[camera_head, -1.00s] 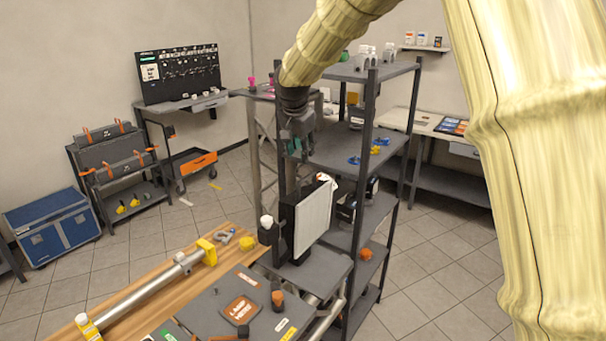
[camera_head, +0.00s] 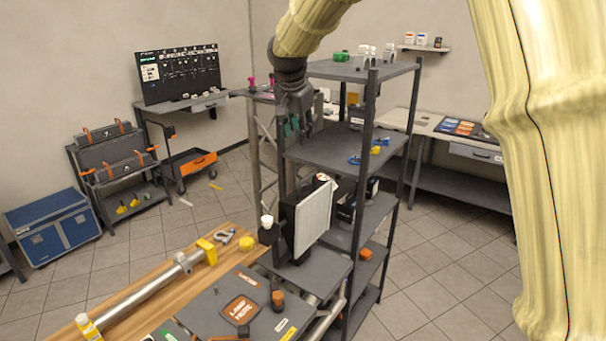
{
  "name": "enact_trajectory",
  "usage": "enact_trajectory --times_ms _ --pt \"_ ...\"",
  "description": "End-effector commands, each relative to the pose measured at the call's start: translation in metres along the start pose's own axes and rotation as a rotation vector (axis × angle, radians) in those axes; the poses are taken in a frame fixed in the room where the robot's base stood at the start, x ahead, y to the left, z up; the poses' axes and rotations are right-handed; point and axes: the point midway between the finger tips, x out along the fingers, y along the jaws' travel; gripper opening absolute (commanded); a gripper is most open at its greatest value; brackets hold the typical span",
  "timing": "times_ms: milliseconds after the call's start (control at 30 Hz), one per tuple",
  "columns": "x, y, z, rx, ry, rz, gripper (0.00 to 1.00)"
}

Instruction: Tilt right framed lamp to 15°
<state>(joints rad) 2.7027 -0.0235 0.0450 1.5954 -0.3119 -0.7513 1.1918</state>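A framed lamp with a pale flat panel and a dark frame (camera_head: 313,218) stands upright on a grey platform beside the wooden bench. A white knob on a dark block (camera_head: 267,222) is at its left side. My gripper (camera_head: 296,128) hangs above the lamp, in front of the shelf rack, apart from the lamp. Its fingers are dark and small in this view, and I cannot tell whether they are open or shut. No second framed lamp is clear in the view.
A dark shelf rack (camera_head: 372,150) stands right behind the lamp. A wooden bench (camera_head: 150,308) with a metal tube (camera_head: 150,288) and a grey panel lies at front left. A tool cart (camera_head: 190,165) and a blue case (camera_head: 55,228) stand farther back.

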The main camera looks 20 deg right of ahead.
Motion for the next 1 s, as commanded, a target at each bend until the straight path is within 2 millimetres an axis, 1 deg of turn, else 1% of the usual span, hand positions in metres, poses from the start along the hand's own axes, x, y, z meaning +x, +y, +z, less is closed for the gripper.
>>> enact_trajectory --times_ms 33,100,200,300,433,700,733,767,833,867,900,967,1000 --pt "-0.01 0.0 -0.001 0.0 0.002 -0.001 0.35" --pt "-0.02 0.0 0.0 0.001 0.001 -0.001 0.35" --pt "-0.033 0.0 0.0 0.001 0.001 0.0 0.35" --pt "-0.041 0.0 0.0 0.0 0.0 0.0 0.35" --pt "-0.046 0.0 0.0 -0.001 0.0 0.0 0.35" --pt "-0.047 0.0 0.0 0.0 0.0 0.0 0.35" --pt "-0.047 0.0 0.0 0.0 -0.001 0.0 0.29" --pt "-0.046 0.0 0.001 -0.001 -0.001 0.001 0.24" --pt "-0.037 0.001 0.004 -0.008 -0.007 0.003 0.11" --pt "-0.031 0.003 0.006 -0.014 -0.011 0.004 0.05" --pt "-0.018 0.004 0.011 -0.026 -0.018 0.005 0.0" --pt "0.008 0.009 0.022 -0.052 -0.035 0.008 0.0" --pt "0.029 0.013 0.031 -0.074 -0.049 0.008 0.0"
